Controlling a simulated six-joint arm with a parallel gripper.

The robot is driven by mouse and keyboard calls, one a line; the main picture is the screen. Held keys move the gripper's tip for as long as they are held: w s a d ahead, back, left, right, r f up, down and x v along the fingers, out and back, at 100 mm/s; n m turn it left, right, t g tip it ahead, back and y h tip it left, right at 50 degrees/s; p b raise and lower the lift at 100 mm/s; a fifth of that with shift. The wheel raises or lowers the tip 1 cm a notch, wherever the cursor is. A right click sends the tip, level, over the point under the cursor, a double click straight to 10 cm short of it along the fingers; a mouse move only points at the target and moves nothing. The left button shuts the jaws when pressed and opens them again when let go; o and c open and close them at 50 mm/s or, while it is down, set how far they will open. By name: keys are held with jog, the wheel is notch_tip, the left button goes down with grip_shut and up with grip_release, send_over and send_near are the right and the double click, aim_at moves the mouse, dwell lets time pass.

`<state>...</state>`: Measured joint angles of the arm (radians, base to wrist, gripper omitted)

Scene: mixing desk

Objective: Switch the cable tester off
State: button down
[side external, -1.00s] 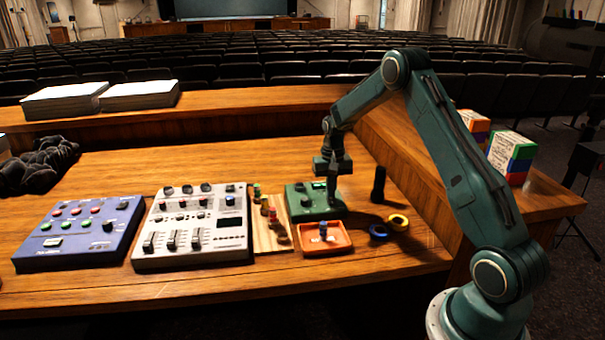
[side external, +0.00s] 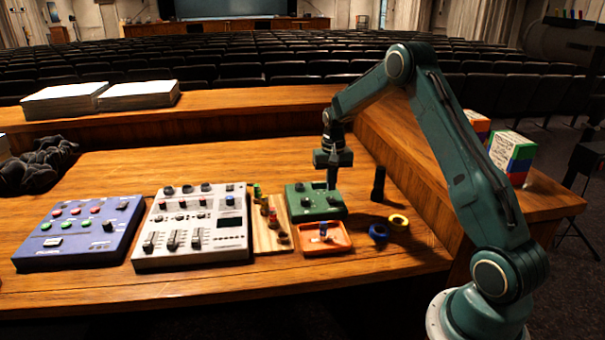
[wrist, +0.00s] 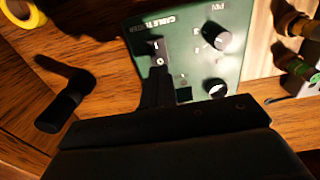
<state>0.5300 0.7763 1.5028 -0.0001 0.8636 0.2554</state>
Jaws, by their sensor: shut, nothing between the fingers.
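The cable tester (side external: 302,207) is a green box on the desk, right of the wooden strip. The wrist view shows its top (wrist: 190,25) with printed lettering, two black knobs (wrist: 217,40) and a dark rocker switch (wrist: 158,50) marked I and O. I cannot tell which side of the rocker is down. My gripper (side external: 332,187) is shut and empty, pointing down over the tester. In the wrist view its dark fingers (wrist: 155,92) reach close to the O end of the switch; I cannot tell whether they touch it.
An orange tray (side external: 347,247) holding a small blue item sits in front of the tester. A grey mixer (side external: 190,255) and a blue console (side external: 75,255) are left.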

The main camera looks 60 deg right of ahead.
aim_at(331, 198)
jog(key=shift+r, duration=2.2)
jog(key=s+a+r+n+t, duration=0.1)
jog(key=s+a+r+n, duration=0.1)
jog(key=s+a+r, duration=0.5)
jog(key=s+a+r+n+t, duration=0.2)
jog(key=s+a+r, duration=0.1)
jog(key=a+r, duration=0.75)
jog(key=s+a+n+t, duration=0.1)
jog(key=s+a, duration=0.3)
jog(key=s, duration=0.5)
jog(key=s+a+n+t, duration=0.1)
jog(key=s+a+n, duration=0.3)
jog(key=s, duration=0.5)
jog(key=shift+s+a+r+t, duration=0.15)
jog(key=shift+a+r+t, duration=0.15)
jog(key=shift+a, duration=0.45)
